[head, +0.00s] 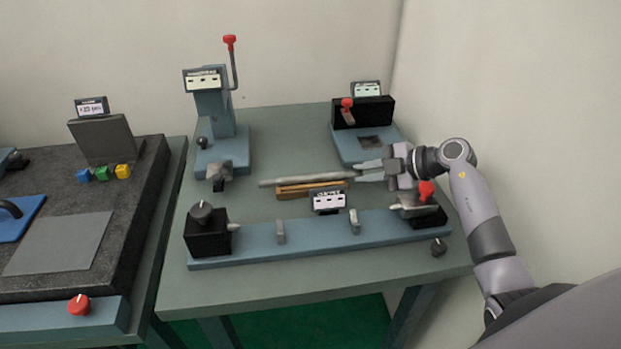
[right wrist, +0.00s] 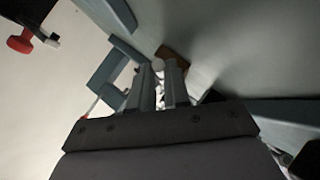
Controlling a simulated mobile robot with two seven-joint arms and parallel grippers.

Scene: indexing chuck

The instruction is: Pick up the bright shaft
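The bright shaft (head: 300,180) is a light metal rod. It lies level along a wooden rest (head: 312,189) in the middle of the table, and its left end sticks out past the rest. My right gripper (head: 360,171) is at the shaft's right end, with one finger on the far side and one on the near side. The fingers look apart, with a gap around the shaft. In the right wrist view the shaft's round end (right wrist: 158,64) shows between the fingertips. My left gripper is out of view.
A long blue fixture (head: 315,236) with a black chuck (head: 206,231) and a red-knobbed tailstock (head: 420,207) runs along the front. A lever press (head: 213,120) stands back left, a black-topped station (head: 362,113) back right. Coloured cubes (head: 102,173) lie on the left bench.

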